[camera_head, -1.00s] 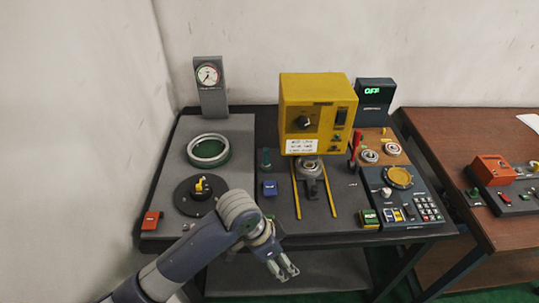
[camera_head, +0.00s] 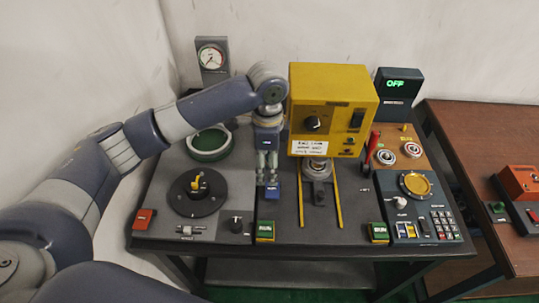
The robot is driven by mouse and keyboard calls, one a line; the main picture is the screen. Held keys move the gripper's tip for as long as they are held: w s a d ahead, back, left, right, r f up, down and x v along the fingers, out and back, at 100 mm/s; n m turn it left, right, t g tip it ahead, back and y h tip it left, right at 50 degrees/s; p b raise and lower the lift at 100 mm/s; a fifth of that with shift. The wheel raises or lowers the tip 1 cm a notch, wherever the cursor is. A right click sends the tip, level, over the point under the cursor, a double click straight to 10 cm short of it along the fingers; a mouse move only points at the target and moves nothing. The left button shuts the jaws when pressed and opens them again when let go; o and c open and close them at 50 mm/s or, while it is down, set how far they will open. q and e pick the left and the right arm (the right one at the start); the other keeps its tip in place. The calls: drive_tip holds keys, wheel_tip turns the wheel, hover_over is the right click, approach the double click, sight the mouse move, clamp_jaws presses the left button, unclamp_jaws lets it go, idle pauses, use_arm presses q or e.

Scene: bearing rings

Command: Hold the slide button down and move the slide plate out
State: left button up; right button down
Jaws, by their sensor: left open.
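The slide plate, a dark grey piece (camera_head: 319,197), sits between two yellow rails below the yellow box. A small blue button box (camera_head: 273,194), which looks like the slide button, stands left of the rails. My left gripper (camera_head: 267,181) is open, points down, and is right above or at this blue box. I cannot tell whether it touches it, and its fingers partly hide the box. Nothing shows between its fingers. My right gripper is not in view.
The yellow box (camera_head: 333,105) stands close to the right of my left gripper. A control panel (camera_head: 423,215) is at the right.

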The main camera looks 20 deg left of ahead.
sight(268, 189)
use_arm(q)
wheel_tip(268, 189, down, 10)
drive_tip(key=shift+r+p, duration=0.15)
drive_tip(key=shift+p, duration=0.4)
